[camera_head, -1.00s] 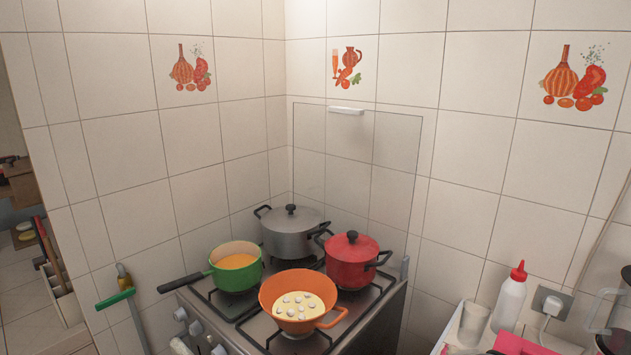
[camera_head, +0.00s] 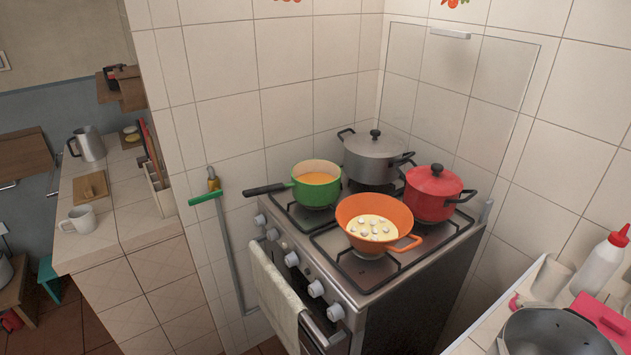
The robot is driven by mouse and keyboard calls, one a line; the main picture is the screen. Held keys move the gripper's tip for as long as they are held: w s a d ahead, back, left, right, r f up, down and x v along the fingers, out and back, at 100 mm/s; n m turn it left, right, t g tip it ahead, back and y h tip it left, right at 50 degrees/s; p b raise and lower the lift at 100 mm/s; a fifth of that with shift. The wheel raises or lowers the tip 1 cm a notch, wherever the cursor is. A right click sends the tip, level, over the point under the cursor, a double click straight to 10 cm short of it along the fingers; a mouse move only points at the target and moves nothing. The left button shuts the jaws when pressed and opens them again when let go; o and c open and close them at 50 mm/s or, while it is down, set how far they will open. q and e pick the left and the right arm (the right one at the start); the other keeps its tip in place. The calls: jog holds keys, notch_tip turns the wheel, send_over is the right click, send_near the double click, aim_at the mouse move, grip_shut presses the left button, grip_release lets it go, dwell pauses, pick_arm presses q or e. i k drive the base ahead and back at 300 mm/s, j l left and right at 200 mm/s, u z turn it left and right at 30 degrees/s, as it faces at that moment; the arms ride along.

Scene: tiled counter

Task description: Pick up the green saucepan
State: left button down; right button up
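The green saucepan (camera_head: 316,191) sits on the left part of the stove top, with orange food inside. Its black handle (camera_head: 264,189) points left, out past the stove's edge. An orange pan (camera_head: 373,222) with pale food and round white pieces stands close to its right and in front. A grey lidded pot (camera_head: 371,160) is behind it to the right. A red lidded pot (camera_head: 434,195) stands at the right of the stove. Neither of my grippers shows in the head view.
The stove (camera_head: 340,285) stands in a tiled corner, with knobs and a towel (camera_head: 275,297) on its front. A right counter holds a bottle (camera_head: 603,265) and a large pot (camera_head: 560,335). A tiled counter (camera_head: 125,215) is left.

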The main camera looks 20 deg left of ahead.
aim_at(293, 189)
jog(key=i+j+u, duration=0.35)
jog(key=i+j, duration=0.2)
jog(key=j, duration=0.15)
jog(key=l+u, duration=0.15)
jog(key=u, duration=0.3)
jog(key=l+u, duration=0.15)
jog(key=u, duration=0.3)
jog(key=l+u, duration=0.15)
jog(key=u, duration=0.25)
jog(key=l+u, duration=0.15)
jog(key=u, duration=0.3)
jog(key=i+z, duration=0.15)
jog(key=z, duration=0.35)
jog(key=i+z, duration=0.1)
jog(key=z, duration=0.35)
jog(key=i+j+z, duration=0.1)
jog(key=z, duration=0.4)
jog(key=i+j+z, duration=0.1)
jog(key=z, duration=0.4)
jog(key=k+j+z, duration=0.1)
jog(key=j, duration=0.4)
jog(key=k+j, duration=0.1)
jog(key=j, duration=0.35)
jog(key=z, duration=0.05)
